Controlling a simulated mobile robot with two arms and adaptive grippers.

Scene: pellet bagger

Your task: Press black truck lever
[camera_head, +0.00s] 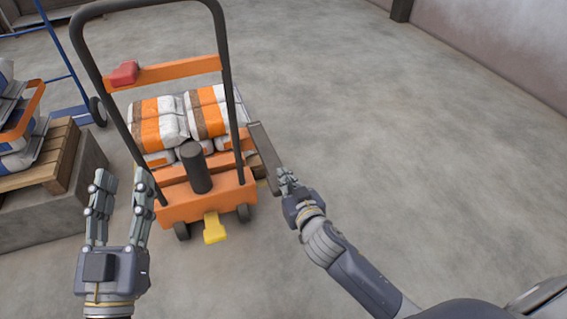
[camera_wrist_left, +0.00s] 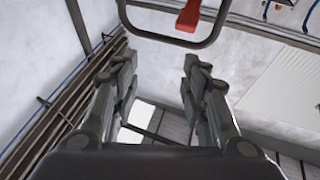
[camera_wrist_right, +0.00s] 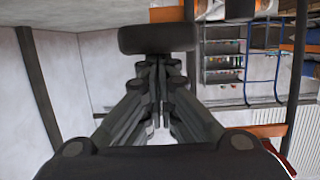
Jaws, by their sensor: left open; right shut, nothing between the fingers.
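An orange lift truck (camera_head: 180,208) with a black tubular handle frame (camera_head: 82,62) stands ahead, loaded with white and orange bags. A long dark bar, which looks like the black lever (camera_head: 264,155), sticks out at its right side. My right gripper (camera_head: 284,178) is shut and empty, its fingertips close to the bar's lower end. In the right wrist view a black rounded piece (camera_wrist_right: 158,38) lies just beyond the fingertips; I cannot tell whether they touch. My left gripper (camera_head: 122,184) is open and empty, upright in front of the truck's left side.
The truck also has a red lever (camera_head: 124,74), a black cylinder (camera_head: 195,168) and a yellow pedal (camera_head: 214,228). A wooden pallet (camera_head: 58,158) with bags stands on a grey block at the left, with a blue hand truck (camera_head: 68,113) behind. The floor at the right is clear.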

